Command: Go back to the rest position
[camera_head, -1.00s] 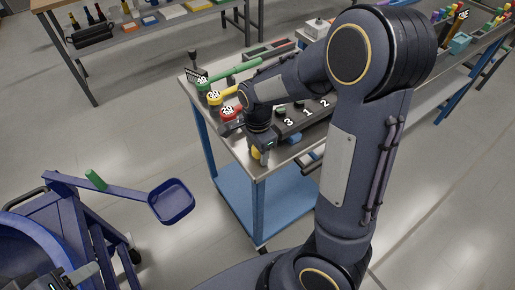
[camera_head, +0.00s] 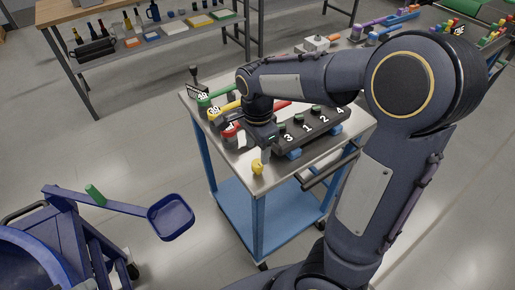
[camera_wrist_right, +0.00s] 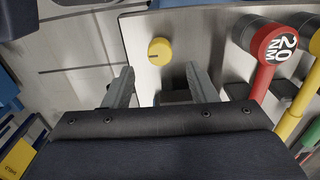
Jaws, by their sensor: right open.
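My right gripper (camera_head: 266,150) is over the cart top (camera_head: 285,178), left of the numbered black block. In the right wrist view its two fingers (camera_wrist_right: 160,82) are apart with nothing between them. A yellow knob-like piece (camera_head: 257,167) stands on the cart's near corner, apart from the fingers. It also shows in the right wrist view (camera_wrist_right: 160,51), just beyond the fingertips. A small dark part at the bottom left edge of the head view may be my left gripper (camera_head: 92,287); its fingers cannot be made out.
Green (camera_head: 215,97), yellow (camera_head: 222,110) and red (camera_head: 231,131) labelled wrenches lie beside the gripper. The numbered black block (camera_head: 313,128) is to its right. A blue scoop-like tray (camera_head: 171,222) juts out at left. Open floor lies between it and the cart.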

